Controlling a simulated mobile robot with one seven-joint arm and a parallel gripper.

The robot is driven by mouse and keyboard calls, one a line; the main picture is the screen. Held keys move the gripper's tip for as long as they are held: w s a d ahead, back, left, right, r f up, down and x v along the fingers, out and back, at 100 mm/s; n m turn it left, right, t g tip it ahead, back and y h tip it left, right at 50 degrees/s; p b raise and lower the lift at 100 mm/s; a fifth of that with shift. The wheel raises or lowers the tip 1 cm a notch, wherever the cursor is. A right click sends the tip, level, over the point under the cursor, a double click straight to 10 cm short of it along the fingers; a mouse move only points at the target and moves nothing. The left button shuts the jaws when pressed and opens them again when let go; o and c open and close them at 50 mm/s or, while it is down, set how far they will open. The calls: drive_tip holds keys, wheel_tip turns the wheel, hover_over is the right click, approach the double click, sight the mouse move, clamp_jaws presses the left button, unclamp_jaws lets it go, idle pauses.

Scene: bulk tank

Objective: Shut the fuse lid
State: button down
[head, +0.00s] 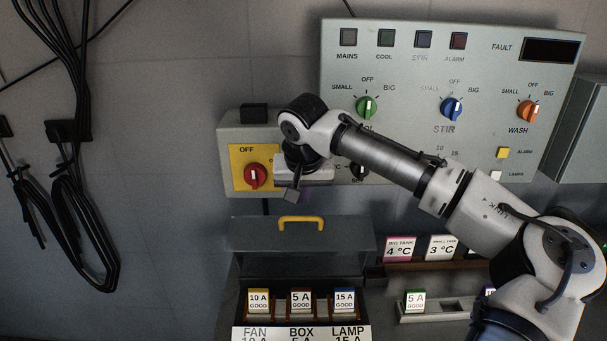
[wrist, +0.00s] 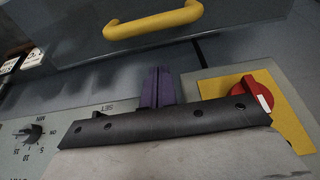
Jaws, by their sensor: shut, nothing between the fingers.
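The fuse lid (head: 345,238) is a grey panel that stands raised behind the fuse box (head: 251,319). Its yellow handle (head: 301,220) is on the upper part of the lid, and the fuses in front of it are uncovered. The lid (wrist: 230,20) and handle (wrist: 153,20) also fill the top of the wrist view. My gripper (head: 291,194) is shut and empty, just above the handle and apart from it in the head view. In the wrist view its purple fingers (wrist: 157,72) are together, and a gap shows between them and the handle.
A yellow switch plate with a red OFF knob (head: 255,177) is close to the left of my gripper. The grey control panel (head: 410,70) with coloured knobs is behind my arm. Temperature cards (head: 399,249) and a green 5 A fuse (head: 414,301) stand right of the box. Black cables hang at left.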

sight(304, 229)
drive_tip(key=s, duration=0.3)
drive_tip(key=shift+s+r+p, duration=0.15)
drive_tip(key=shift+s+p, duration=0.1)
drive_tip(key=shift+p, duration=0.1)
drive_tip(key=shift+s, duration=0.3)
drive_tip(key=shift+s+d+f, duration=0.1)
drive_tip(key=shift+f, duration=0.15)
